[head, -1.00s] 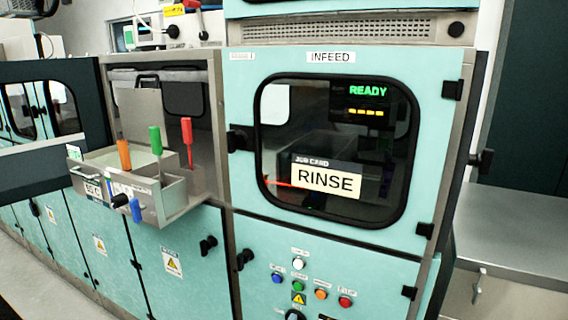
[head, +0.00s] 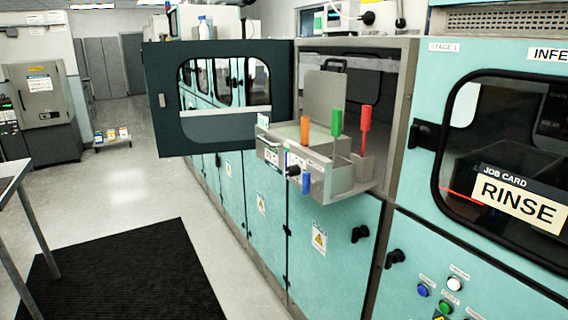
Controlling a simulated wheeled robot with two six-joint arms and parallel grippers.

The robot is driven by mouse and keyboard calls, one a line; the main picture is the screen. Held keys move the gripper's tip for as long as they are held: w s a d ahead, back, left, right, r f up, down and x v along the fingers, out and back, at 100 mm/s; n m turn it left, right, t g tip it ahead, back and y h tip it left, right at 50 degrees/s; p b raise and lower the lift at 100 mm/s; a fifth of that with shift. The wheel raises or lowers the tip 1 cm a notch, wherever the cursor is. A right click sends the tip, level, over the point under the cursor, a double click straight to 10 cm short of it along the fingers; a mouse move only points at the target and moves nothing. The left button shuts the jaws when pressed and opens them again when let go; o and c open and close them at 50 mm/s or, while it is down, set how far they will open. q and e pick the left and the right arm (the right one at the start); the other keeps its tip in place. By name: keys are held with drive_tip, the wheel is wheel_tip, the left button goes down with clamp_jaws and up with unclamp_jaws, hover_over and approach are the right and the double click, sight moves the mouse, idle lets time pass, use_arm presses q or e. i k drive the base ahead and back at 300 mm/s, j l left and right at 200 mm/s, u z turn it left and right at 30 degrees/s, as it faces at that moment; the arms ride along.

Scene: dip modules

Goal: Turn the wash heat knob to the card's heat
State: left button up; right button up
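A job card (head: 520,200) reading RINSE shows behind the dark window of the infeed door at the right; I see no heat value on it. A metal module (head: 340,178) sticks out of the open bay in the middle. On its front are a black knob (head: 293,170) and a blue knob (head: 306,184); I cannot tell which is the wash heat knob or read their settings. Orange (head: 305,130), green (head: 337,121) and red (head: 365,120) handles stand upright in the module. Neither of my grippers is in view.
A black mat (head: 130,275) lies on the floor in front. A table (head: 15,175) edges in at the left. Coloured buttons (head: 446,307) sit at the lower right. The floor between is clear.

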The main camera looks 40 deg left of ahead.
sight(292, 169)
drive_tip(key=k+j+u, duration=0.1)
drive_tip(key=j+u, duration=0.3)
drive_tip(key=j, duration=0.25)
drive_tip(key=j+u, duration=0.35)
drive_tip(key=j, duration=0.35)
